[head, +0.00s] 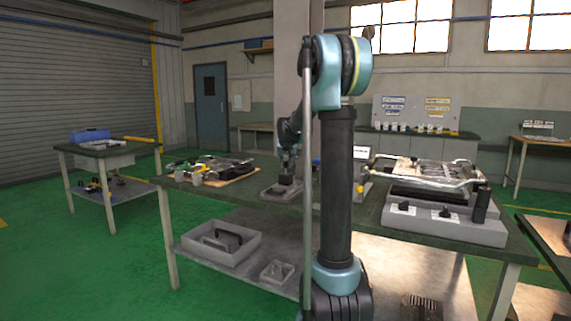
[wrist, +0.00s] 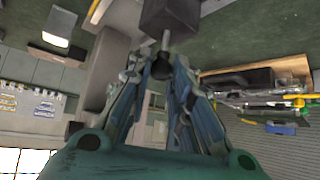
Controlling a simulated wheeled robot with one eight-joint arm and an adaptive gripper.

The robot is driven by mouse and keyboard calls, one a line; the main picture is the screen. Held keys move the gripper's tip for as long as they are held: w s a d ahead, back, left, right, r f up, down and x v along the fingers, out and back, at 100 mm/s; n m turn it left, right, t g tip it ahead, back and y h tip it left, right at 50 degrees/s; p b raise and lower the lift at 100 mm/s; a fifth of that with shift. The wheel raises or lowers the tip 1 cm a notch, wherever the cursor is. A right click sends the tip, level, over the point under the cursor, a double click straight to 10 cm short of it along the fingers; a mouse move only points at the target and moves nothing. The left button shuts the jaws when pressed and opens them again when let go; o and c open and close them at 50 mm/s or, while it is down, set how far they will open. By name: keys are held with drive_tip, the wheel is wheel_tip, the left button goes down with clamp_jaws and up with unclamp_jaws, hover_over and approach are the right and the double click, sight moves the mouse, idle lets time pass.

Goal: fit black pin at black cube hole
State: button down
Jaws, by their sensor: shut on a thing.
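The black cube (wrist: 170,18) is at the top of the wrist view. In the head view the dark cube (head: 286,181) stands on a grey base on the bench, just below my gripper (head: 288,158). In the wrist view my gripper (wrist: 161,66) is shut on the pin (wrist: 165,41), which has a dark knob between the fingertips and a thin pale shank. The shank points at the cube, and its end meets the cube's edge in the picture. I cannot tell whether the tip is in the hole, which is hidden.
A grey fixture (head: 440,226) with a metal frame and black knobs stands at the bench's right. Tools on a brown board (head: 232,177) lie to the left of the cube. A grey bin (head: 220,246) is on the lower shelf. The bench top (head: 335,200) has bare space around the cube's base.

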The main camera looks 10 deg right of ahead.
drive_tip(key=shift+f, duration=0.85)
drive_tip(key=c, duration=1.4)
unclamp_jaws()
drive_tip(key=shift+o, duration=0.2)
drive_tip(key=d+v, duration=0.1)
drive_tip(key=v, duration=1)
drive_tip(key=shift+s+a+r, duration=0.25)
drive_tip(key=shift+a+r, duration=0.1)
drive_tip(key=shift+a, duration=0.1)
drive_tip(key=shift+s, duration=0.1)
drive_tip(key=s+f+g, duration=0.2)
drive_tip(key=s+f, duration=0.7)
drive_tip(key=s, duration=0.6)
drive_tip(key=s+f+n+g, duration=0.1)
drive_tip(key=s+f+g, duration=0.1)
drive_tip(key=s+f, duration=0.7)
drive_tip(key=s+f+g+y, duration=0.1)
drive_tip(key=s+f, duration=0.8)
drive_tip(key=s, duration=1.3)
drive_tip(key=shift+s+d+n+g, duration=0.35)
drive_tip(key=shift+d+g, duration=0.15)
drive_tip(key=shift+g, duration=0.4)
